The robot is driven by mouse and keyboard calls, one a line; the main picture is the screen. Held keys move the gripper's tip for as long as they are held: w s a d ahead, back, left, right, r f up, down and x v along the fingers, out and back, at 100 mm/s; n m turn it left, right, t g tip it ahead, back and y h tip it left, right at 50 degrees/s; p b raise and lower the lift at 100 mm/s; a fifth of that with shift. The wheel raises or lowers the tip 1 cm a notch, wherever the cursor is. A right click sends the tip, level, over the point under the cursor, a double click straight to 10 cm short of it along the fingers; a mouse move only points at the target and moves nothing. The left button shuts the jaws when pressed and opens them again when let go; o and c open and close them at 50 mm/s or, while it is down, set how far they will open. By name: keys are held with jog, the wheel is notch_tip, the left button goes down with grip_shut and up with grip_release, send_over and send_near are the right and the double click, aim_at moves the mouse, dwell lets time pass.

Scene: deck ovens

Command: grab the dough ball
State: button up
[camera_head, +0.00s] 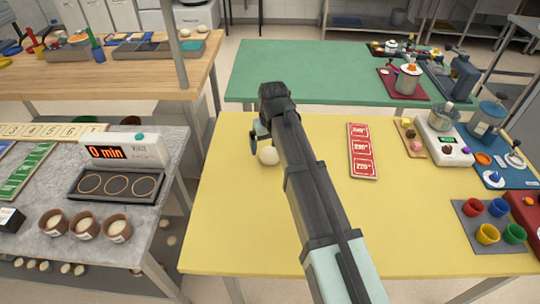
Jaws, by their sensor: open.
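The dough ball (268,156) is a small, round, cream-white ball on the yellow table (225,215), left of my arm. My gripper (256,137) is open, with a finger seen just above and left of the ball. The rest of the gripper is hidden behind the dark end of my arm. The ball shows below the finger, and I cannot tell whether they touch or whether the ball is between the fingers.
A red card with temperature labels (362,150) lies right of my arm. Coloured cups on a grey mat (470,230) and a scale (443,140) stand farther right. A timer box (125,150) is on the grey counter at left. The table's front left is clear.

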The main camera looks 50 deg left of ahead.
aim_at(270, 151)
jog(key=shift+w+a+f, duration=0.1)
jog(key=shift+w+f, duration=0.15)
jog(key=shift+f, duration=1.05)
jog(key=shift+w+a+f, duration=0.1)
jog(key=shift+w+f, duration=0.1)
jog(key=shift+f, duration=1.05)
jog(key=shift+c, duration=0.4)
jog(key=c, duration=1)
jog(key=shift+r, duration=0.1)
